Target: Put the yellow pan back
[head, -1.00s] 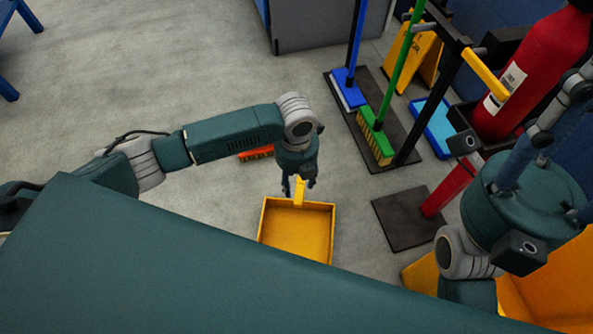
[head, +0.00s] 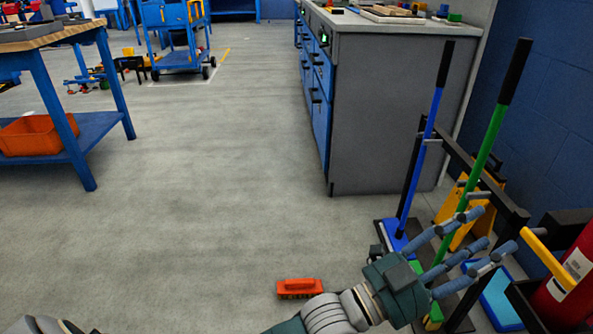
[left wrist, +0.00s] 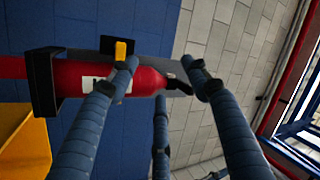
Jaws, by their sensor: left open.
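My right gripper is not in view.
A red fire extinguisher (head: 570,295) is at the far right. A blue broom (head: 425,150) and a green broom (head: 490,140) stand by the rack. A yellow shape (left wrist: 22,140) shows low left.

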